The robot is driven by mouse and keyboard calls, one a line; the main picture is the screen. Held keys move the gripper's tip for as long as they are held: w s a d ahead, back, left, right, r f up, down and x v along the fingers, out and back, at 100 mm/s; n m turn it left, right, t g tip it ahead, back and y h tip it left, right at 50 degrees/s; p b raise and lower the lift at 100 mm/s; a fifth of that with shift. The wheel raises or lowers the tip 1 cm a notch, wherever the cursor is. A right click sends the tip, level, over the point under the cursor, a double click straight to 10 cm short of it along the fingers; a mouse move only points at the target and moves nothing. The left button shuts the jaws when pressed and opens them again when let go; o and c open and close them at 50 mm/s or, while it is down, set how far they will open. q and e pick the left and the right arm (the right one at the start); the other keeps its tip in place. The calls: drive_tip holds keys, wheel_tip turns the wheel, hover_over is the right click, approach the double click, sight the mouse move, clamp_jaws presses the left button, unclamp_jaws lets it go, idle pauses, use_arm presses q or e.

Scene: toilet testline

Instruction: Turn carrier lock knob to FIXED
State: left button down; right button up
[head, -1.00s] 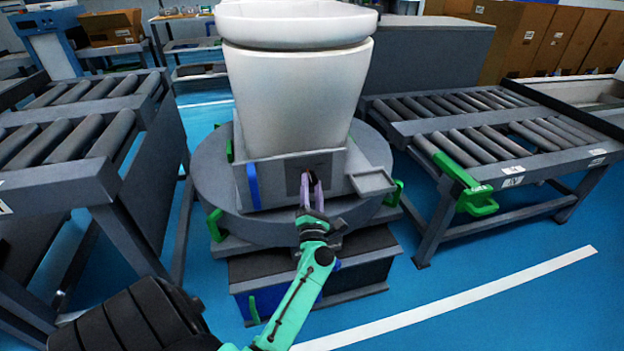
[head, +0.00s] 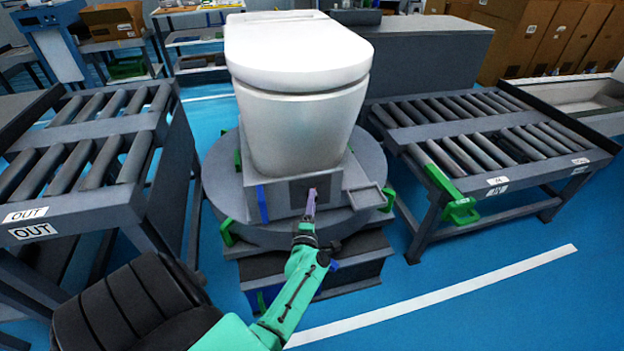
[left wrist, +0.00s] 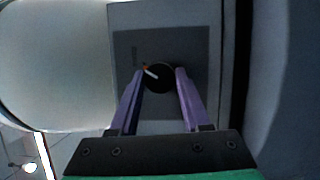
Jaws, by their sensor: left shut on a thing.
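The carrier lock knob (left wrist: 159,78) is a round black knob with a white and orange pointer mark, on a dark square plate (left wrist: 190,48). In the left wrist view its pointer slants up and to the left. My left gripper (left wrist: 160,74) is shut on the knob, one purple finger on each side. In the head view the left gripper (head: 311,196) reaches the plate on the front of the grey carrier (head: 278,200), which bears a white toilet (head: 300,120). The gripper mostly hides the knob there. My right gripper is not in view.
The carrier sits on a round grey turntable (head: 222,185). A roller conveyor with OUT labels (head: 85,185) stands left, another roller conveyor (head: 480,140) with a green bracket (head: 460,208) right. Blue floor (head: 480,305) is clear at front right.

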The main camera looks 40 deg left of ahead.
use_arm(q)
drive_tip(key=shift+r+m+h+p, duration=0.1)
drive_tip(key=shift+m+h+p, duration=0.2)
drive_tip(key=shift+m+p, duration=0.6)
drive_tip(key=shift+c, duration=1.8)
unclamp_jaws()
drive_tip(key=p+v, duration=0.4)
drive_tip(key=v, duration=1)
drive_tip(key=shift+s+d, duration=0.2)
drive_tip(key=shift+d, duration=0.05)
